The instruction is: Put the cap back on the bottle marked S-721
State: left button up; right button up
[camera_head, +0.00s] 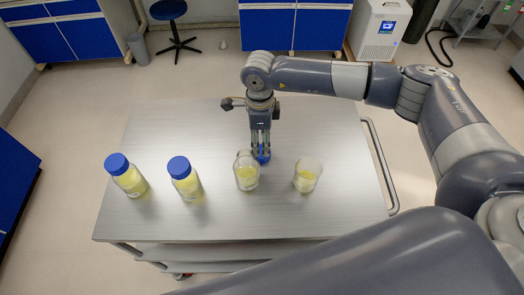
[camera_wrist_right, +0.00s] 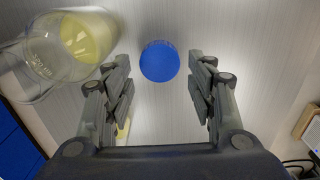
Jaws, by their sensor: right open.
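A loose blue cap (camera_head: 265,155) lies on the cart top, partly hidden by my right gripper (camera_head: 260,143). In the right wrist view the cap (camera_wrist_right: 159,61) lies centred between the tips of the open fingers, with a gap on each side. An uncapped bottle (camera_head: 246,174) with yellow liquid stands just beside the gripper; a clear bottle also shows at left in the wrist view (camera_wrist_right: 70,45). Two bottles with blue caps stand further left, one at the far left (camera_head: 129,179) and one nearer (camera_head: 186,182). No marking S-721 is readable. My left gripper is out of view.
An open glass vessel (camera_head: 307,176) with pale yellow liquid stands to the right of the uncapped bottle. The grey cart top (camera_head: 170,125) is clear behind the bottles and along its front. A rail (camera_head: 381,165) runs along its right side.

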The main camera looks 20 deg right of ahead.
jog(key=shift+f+p, duration=0.15)
jog(key=shift+p, duration=0.15)
jog(key=f+p, duration=0.2)
jog(key=f, duration=0.2)
jog(key=shift+a+f, duration=0.15)
jog(key=shift+a, duration=0.05)
pick_arm(q)
jog(key=r, duration=0.1)
jog(key=s+r, duration=0.1)
jog(key=shift+s+a+r, duration=0.15)
jog(key=shift+s+r, duration=0.15)
pick_arm(e)
jog(key=shift+f, duration=0.3)
jog(key=shift+c, duration=0.2)
pick_arm(q)
jog(key=shift+w, duration=0.1)
pick_arm(e)
jog(key=c, duration=0.4)
